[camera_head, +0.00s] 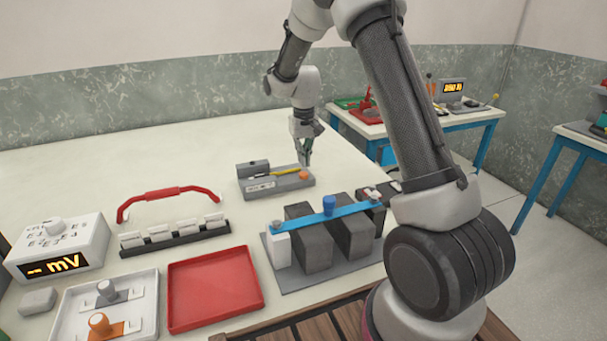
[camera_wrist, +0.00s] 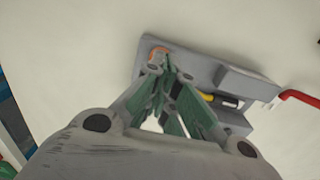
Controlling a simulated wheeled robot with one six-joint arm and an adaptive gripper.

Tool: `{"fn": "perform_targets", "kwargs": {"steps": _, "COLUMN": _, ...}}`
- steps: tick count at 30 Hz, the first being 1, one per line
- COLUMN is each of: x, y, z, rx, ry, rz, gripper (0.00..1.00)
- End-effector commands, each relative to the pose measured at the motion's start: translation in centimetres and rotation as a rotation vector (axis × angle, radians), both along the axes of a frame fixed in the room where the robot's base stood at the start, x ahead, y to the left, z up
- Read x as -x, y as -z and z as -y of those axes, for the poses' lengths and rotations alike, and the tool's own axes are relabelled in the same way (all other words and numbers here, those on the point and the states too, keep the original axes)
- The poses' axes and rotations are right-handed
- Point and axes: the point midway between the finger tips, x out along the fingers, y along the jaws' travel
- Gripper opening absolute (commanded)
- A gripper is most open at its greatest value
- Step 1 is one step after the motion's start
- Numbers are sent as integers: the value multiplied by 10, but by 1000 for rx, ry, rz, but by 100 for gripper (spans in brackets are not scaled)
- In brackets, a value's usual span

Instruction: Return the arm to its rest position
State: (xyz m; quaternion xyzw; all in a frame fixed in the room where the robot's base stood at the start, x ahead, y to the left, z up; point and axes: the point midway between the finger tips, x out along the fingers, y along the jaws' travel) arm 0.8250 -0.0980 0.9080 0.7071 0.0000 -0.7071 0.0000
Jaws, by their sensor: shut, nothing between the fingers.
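My gripper (camera_head: 306,160) points down over the right end of a grey holder (camera_head: 258,187) on the white table. Its fingers are together with nothing between them. In the wrist view the green fingertips (camera_wrist: 160,84) show close to the orange knob (camera_wrist: 157,53) on the holder. I cannot tell whether they touch it. A yellow pen-like tool (camera_head: 286,172) lies in the holder. My arm reaches over from the right of the head view and bends down to the table.
A battery block with a blue bar (camera_head: 318,216) stands between my arm's base and the holder. A red handle (camera_head: 168,194), white-capped rack (camera_head: 174,238), red tray (camera_head: 214,290), white tray (camera_head: 66,302) and mV meter (camera_head: 60,249) stand left. The table's back left is clear.

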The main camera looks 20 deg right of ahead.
Motion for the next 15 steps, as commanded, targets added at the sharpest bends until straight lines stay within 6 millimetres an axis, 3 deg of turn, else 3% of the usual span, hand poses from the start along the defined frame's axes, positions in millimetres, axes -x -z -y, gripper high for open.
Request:
{"fn": "perform_targets", "kwargs": {"steps": 6, "x": 0, "y": -18, "z": 0, "rx": 0, "ry": 0, "rz": 1, "gripper": 0}}
{"fn": "perform_targets", "kwargs": {"steps": 15, "x": 0, "y": -19, "z": 0, "rx": 0, "ry": 0, "rz": 0, "gripper": 0}}
